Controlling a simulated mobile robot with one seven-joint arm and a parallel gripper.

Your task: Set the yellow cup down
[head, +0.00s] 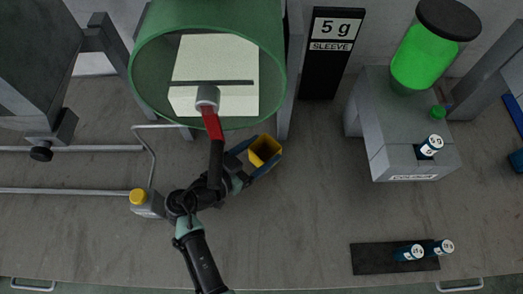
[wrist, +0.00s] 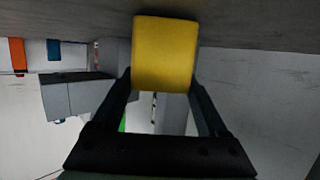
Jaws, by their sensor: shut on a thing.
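The yellow cup (head: 265,150) is held between the two fingers of my gripper (head: 257,163), near the middle of the bench in the head view. Its open top faces up toward the head camera and its inside looks dark. In the wrist view the yellow cup (wrist: 164,53) sits between the tips of my gripper (wrist: 163,84), one finger on each side. The bench surface (wrist: 230,22) shows right by the cup in the wrist view. I cannot tell whether the cup touches it.
A green drum (head: 277,70) stands behind the cup, beside a black "5 g SLEEVE" sign (head: 325,60). A grey block marked COLOUR (head: 378,150) with a green jar (head: 425,55) is at right. A dark mat (head: 375,258) holds small bottles at front right. Bare bench lies between.

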